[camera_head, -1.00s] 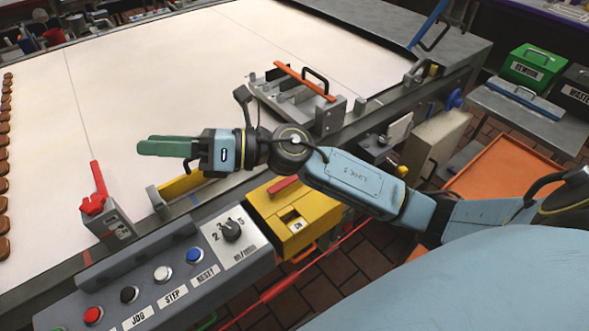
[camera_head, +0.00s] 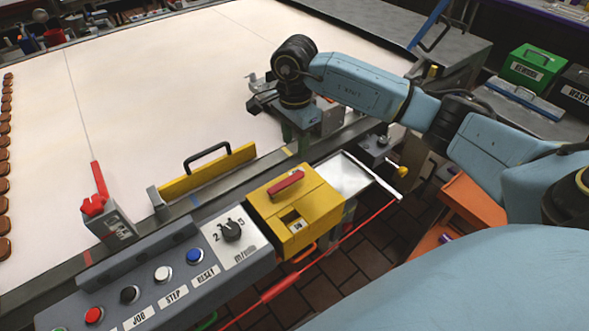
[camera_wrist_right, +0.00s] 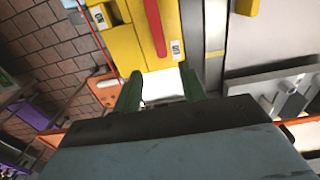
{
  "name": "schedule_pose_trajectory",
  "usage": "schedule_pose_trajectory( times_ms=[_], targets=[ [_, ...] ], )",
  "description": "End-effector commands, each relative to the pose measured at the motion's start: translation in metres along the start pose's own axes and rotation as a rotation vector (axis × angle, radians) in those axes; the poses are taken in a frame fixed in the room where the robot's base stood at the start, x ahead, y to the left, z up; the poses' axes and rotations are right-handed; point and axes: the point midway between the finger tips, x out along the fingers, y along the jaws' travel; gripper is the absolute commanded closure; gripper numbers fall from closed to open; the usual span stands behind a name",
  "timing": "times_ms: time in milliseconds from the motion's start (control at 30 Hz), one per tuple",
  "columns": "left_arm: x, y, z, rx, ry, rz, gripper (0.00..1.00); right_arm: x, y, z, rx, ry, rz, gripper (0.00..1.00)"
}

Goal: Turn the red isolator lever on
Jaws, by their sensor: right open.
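A yellow box (camera_head: 296,211) with a red lever (camera_head: 286,184) on its top is mounted beside the grey button panel. The lever lies along the box top, and a small label window on the box is too small to read surely. Another red lever (camera_head: 98,183) stands on a grey block at the left. My right gripper (camera_head: 303,133) points down near the table edge, beyond and right of the yellow box, its fingertips partly hidden. In the right wrist view its green fingers (camera_wrist_right: 162,90) are apart and empty, with the red lever (camera_wrist_right: 155,27) ahead of them. My left gripper is not in view.
The grey panel (camera_head: 165,268) with several buttons and a dial runs along the front. A yellow bar with a black handle (camera_head: 207,172) lies at the table edge. A metal fixture (camera_head: 332,112) is behind my right gripper. The pale tabletop (camera_head: 150,90) is mostly clear.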

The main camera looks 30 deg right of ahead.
Motion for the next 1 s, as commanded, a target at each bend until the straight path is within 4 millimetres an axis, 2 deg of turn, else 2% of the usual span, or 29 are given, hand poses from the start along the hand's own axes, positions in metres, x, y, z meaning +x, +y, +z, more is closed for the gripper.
schedule_pose_trajectory(
  times_ms=[300, 500, 667, 933, 1000],
  targets=[
    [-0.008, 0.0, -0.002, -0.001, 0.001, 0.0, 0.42, 0.068, 0.001, 0.002, 0.002, -0.005, 0.005, 0.58],
    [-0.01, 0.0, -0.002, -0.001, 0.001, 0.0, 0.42, 0.096, 0.0, 0.002, 0.001, -0.004, 0.001, 0.58],
    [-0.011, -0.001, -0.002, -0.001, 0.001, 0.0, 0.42, 0.106, 0.0, 0.002, 0.0, -0.004, 0.001, 0.58],
    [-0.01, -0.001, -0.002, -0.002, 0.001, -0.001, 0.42, 0.107, 0.0, 0.002, 0.0, -0.004, 0.0, 0.58],
    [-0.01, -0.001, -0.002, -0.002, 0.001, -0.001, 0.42, 0.107, 0.0, 0.002, 0.0, -0.004, 0.0, 0.66]
  ],
)
